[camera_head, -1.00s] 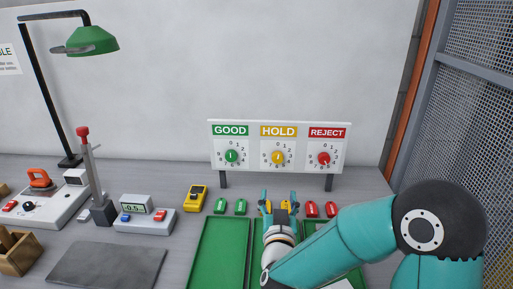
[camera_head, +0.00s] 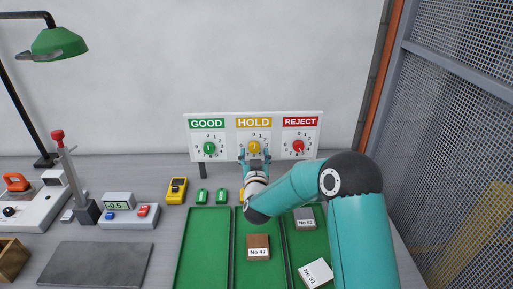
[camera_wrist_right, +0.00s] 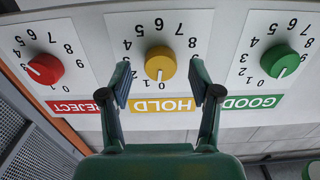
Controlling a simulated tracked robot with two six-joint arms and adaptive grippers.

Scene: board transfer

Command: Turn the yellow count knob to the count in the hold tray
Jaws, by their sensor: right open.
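The yellow count knob (camera_head: 254,147) sits on the HOLD dial of the white panel, and it also shows in the right wrist view (camera_wrist_right: 160,61). There its pointer line faces the HOLD label, near the low end of the scale; I cannot tell the exact number. My right gripper (camera_wrist_right: 160,80) is open, with one finger on each side below the knob in that view; I see no clear contact. The middle green tray (camera_head: 250,279) shows one brown board (camera_head: 258,241) labelled No 47. My right arm hides part of this tray. My left gripper is not in view.
The green GOOD knob (camera_head: 209,148) and red REJECT knob (camera_head: 298,146) flank the yellow one. The left tray (camera_head: 203,245) looks empty. The right tray holds a grey board (camera_head: 304,219) and a white board (camera_head: 316,272). A mesh fence (camera_head: 455,150) stands at right.

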